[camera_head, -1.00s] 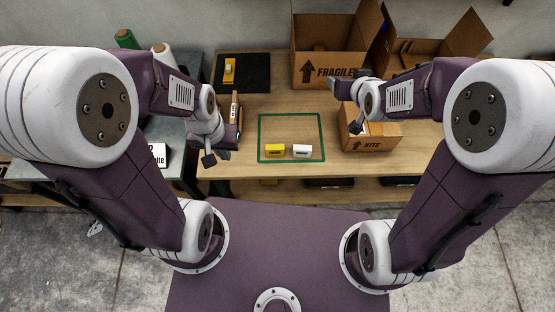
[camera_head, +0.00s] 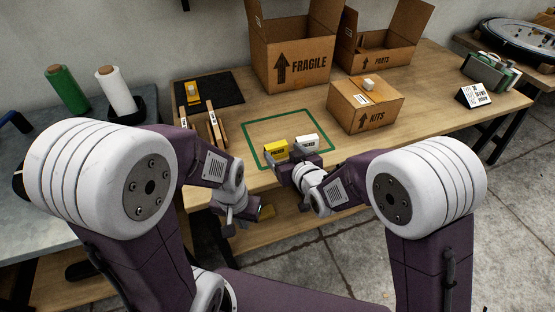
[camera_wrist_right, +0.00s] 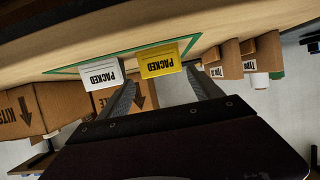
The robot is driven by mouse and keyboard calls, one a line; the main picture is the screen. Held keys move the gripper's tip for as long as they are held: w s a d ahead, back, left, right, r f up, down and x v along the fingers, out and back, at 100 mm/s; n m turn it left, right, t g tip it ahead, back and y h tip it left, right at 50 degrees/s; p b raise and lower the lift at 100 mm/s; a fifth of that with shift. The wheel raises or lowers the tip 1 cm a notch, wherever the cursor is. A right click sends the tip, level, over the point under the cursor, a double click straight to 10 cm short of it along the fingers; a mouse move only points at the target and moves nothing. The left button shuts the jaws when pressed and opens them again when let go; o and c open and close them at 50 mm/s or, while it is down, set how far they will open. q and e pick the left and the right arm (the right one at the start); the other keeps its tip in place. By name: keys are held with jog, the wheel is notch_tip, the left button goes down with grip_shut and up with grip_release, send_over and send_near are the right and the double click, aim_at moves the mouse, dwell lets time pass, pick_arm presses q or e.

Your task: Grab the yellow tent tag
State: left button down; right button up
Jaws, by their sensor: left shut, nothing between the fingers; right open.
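The yellow tent tag (camera_head: 276,149) stands at the near edge of the green outlined square on the table. It reads PACKED in the right wrist view (camera_wrist_right: 160,62), which shows the scene upside down. A white tent tag (camera_head: 307,143) stands just right of it; it also shows in the right wrist view (camera_wrist_right: 102,74). My right gripper (camera_head: 283,166) is open just in front of the yellow tag. In the right wrist view its fingers (camera_wrist_right: 164,92) point at the yellow tag, one on each side of it; contact is not visible. My left gripper (camera_head: 228,229) is shut and empty by the table's front edge.
The green square (camera_head: 266,131) is otherwise clear. The KITS box (camera_head: 365,106) stands right of it, FRAGILE (camera_head: 300,62) and PARTS (camera_head: 383,45) boxes behind.

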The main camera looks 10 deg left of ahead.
aim_at(274, 144)
jog(key=b+x, duration=0.2)
jog(key=x, duration=0.7)
jog(key=shift+a+r, duration=0.1)
jog(key=shift+a, duration=0.05)
jog(key=shift+r, duration=0.1)
jog(key=c, duration=1.1)
jog(key=shift+r, duration=0.15)
